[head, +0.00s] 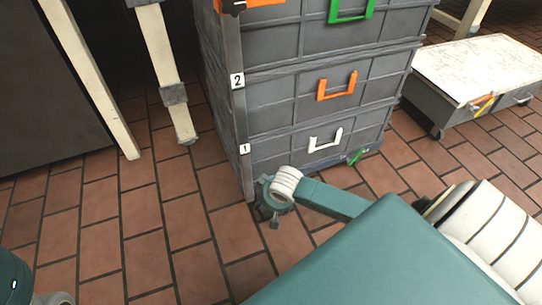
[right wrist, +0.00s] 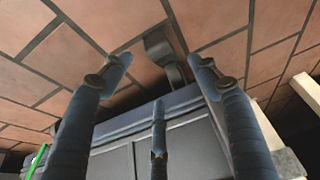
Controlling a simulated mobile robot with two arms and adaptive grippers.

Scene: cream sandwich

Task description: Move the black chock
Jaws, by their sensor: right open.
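A dark, blocky piece that looks like the black chock (right wrist: 158,44) lies on the tiled floor by the crate stack's base in the right wrist view. My right gripper (right wrist: 158,78) is open around the view of it, with its blue fingers spread and nothing held between them. I cannot tell whether any finger touches the chock. In the head view my right gripper (head: 270,208) is low, at the near bottom corner of the grey crate stack (head: 284,117). The chock cannot be made out there. My left gripper is not in view.
The crate stack has white, orange and green handles and number labels. A low grey crate with a pale top (head: 485,66) stands at the right. Cream legs (head: 163,75) and a dark panel (head: 45,90) stand at the left. Brick floor (head: 140,235) is clear at lower left.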

